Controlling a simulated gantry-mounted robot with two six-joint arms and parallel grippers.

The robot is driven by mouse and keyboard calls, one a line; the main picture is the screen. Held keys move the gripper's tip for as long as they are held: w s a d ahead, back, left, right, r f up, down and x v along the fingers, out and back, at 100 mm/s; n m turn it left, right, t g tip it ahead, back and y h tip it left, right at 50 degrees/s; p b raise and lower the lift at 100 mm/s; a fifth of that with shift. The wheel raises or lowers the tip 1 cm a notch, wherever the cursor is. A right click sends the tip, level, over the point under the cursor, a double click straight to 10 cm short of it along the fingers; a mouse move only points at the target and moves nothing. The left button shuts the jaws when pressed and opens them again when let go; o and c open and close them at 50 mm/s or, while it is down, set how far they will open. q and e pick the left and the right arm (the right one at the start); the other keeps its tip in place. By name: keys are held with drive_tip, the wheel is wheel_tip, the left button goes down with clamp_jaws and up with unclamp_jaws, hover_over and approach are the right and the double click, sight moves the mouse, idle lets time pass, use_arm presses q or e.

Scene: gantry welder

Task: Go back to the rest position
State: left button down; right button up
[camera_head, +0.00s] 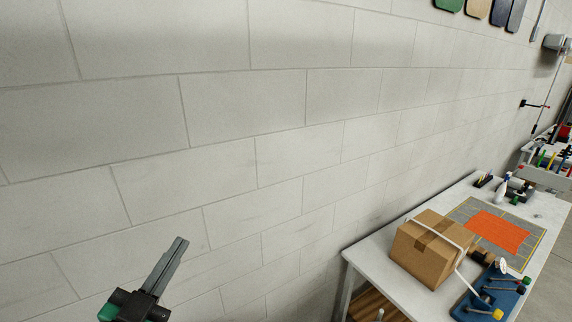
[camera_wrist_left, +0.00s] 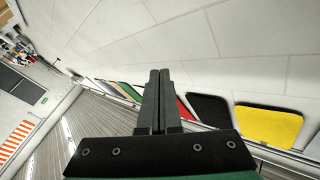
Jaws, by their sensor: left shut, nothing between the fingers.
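My left gripper (camera_head: 168,262) is at the bottom left of the head view, raised in front of the block wall, with its fingers pointing up and to the right. In the left wrist view, its two dark fingers (camera_wrist_left: 157,88) lie together, shut, with nothing between them. It touches nothing that I can see. My right gripper is not in either view.
A white table (camera_head: 372,256) stands along the wall at the lower right. On it are a cardboard box (camera_head: 430,250), an orange sheet (camera_head: 498,232) on a grey mat and a blue tool holder (camera_head: 482,302). Coloured panels (camera_wrist_left: 268,125) show in the left wrist view.

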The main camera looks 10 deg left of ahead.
use_arm(q)
drive_tip(key=s+d+r+t+h, duration=0.1)
drive_tip(key=s+d+r+t, duration=0.15)
drive_tip(key=r, duration=0.55)
drive_tip(key=s+d+r+t+h, duration=0.1)
drive_tip(key=s+d+r, duration=0.15)
drive_tip(key=r, duration=0.45)
drive_tip(key=s+r+n+t+y, duration=0.1)
drive_tip(key=s+r+n+t, duration=0.3)
drive_tip(key=s+r, duration=0.4)
wheel_tip(320, 180, up, 3)
drive_tip(key=shift+s+a+r+n+y+p, duration=0.1)
drive_tip(key=shift+s+a+n+y+p, duration=0.25)
drive_tip(key=shift+n, duration=0.55)
